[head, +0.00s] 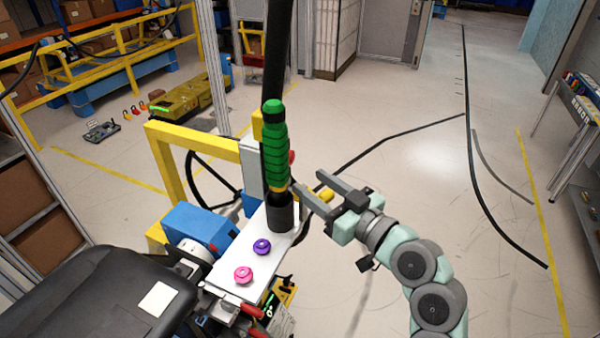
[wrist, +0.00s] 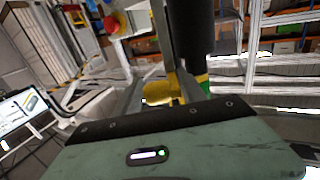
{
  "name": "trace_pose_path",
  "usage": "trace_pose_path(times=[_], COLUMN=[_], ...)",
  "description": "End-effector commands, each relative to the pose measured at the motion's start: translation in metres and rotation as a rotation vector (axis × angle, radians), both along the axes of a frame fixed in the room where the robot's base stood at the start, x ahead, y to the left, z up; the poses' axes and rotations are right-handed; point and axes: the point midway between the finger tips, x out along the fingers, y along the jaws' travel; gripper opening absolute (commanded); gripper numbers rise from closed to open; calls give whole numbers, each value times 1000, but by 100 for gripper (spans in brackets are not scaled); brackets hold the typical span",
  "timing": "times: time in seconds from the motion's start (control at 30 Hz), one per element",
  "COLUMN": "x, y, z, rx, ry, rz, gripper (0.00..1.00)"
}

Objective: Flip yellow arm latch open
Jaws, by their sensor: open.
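A small yellow piece, which looks like the yellow arm latch (head: 326,194), shows between the two fingers of my gripper (head: 308,181). My gripper is open, to the right of the black sleeve (head: 281,214) under the green handle (head: 274,150). In the wrist view yellow parts (wrist: 160,97) show just beyond my gripper's base, close to the dark sleeve. I cannot tell whether the fingers touch the latch. Its hinge and its exact position are hidden.
A purple knob (head: 262,246) and a pink knob (head: 243,274) sit on the white panel (head: 222,268). A yellow frame (head: 190,133) stands behind at left. A red button (wrist: 112,22) shows in the wrist view. The floor (head: 400,180) at right is mostly open.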

Motion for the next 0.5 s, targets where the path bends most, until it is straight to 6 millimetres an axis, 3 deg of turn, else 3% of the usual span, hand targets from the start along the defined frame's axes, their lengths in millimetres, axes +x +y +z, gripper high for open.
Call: trace_pose_path(times=[0.27,0.5], x=[1,1], y=[0,-1], z=[0,0], rx=[1,0], ry=[-1,0], rz=[-3,-3], gripper=[48,29])
